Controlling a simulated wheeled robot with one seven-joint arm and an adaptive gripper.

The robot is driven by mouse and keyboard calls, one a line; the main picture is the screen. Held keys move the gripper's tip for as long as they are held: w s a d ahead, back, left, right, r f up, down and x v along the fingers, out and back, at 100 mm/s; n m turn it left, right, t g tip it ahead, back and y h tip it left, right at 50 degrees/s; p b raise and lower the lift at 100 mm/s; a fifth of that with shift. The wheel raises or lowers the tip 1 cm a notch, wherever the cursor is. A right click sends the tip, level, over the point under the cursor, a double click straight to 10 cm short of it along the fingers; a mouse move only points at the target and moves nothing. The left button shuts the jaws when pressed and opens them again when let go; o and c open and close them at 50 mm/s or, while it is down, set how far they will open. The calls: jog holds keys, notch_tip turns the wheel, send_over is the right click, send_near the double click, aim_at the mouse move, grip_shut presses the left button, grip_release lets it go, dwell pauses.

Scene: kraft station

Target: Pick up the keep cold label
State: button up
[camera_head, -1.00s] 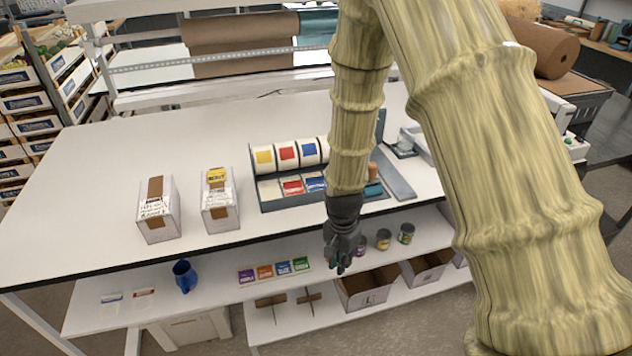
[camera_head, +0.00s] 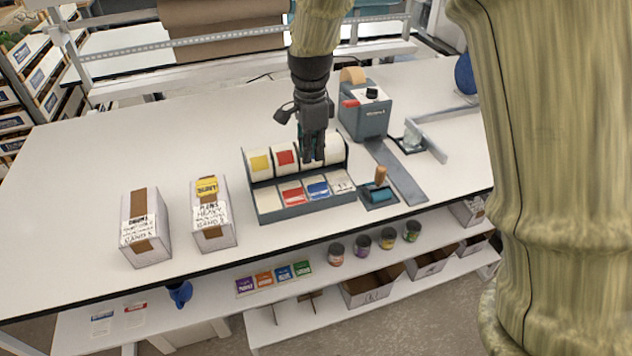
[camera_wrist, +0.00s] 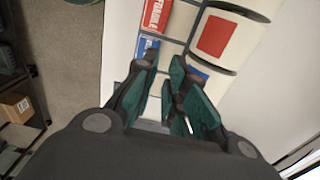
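A grey label dispenser (camera_head: 255,207) on the table has a back row of rolls and a front row of labels. A blue label (camera_head: 317,189) sits in the front row, right of the red label (camera_head: 291,193). Its print is too small to read in the head view. In the wrist view the blue label (camera_wrist: 147,46) is partly hidden by a fingertip, below a red FRAGILE label (camera_wrist: 154,13). My gripper (camera_head: 313,157) is open and empty, pointing down over the rolls, behind the blue label. Its fingers show apart in the wrist view (camera_wrist: 166,70).
Two boxes (camera_head: 147,229) (camera_head: 213,215) stand left of the dispenser. A tape machine (camera_head: 365,118) stands behind on the right. The shelf below holds cans and coloured cards. The left part of the tabletop is clear.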

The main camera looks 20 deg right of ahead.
jog(key=p, duration=0.1)
send_over(313, 188)
jog(key=f, duration=0.4)
jog(key=shift+w+a+f, duration=0.2)
jog(key=shift+a+f, duration=0.1)
jog(key=shift+f, duration=0.05)
jog(key=shift+s+d+f+p, duration=0.2)
jog(key=shift+s+f+p, duration=0.05)
jog(key=shift+f+p, duration=0.45)
jog(key=shift+d+f+p, duration=0.15)
jog(key=shift+f+p, duration=0.75)
jog(key=shift+f, duration=1.15)
grip_shut()
jog(key=shift+r, duration=0.1)
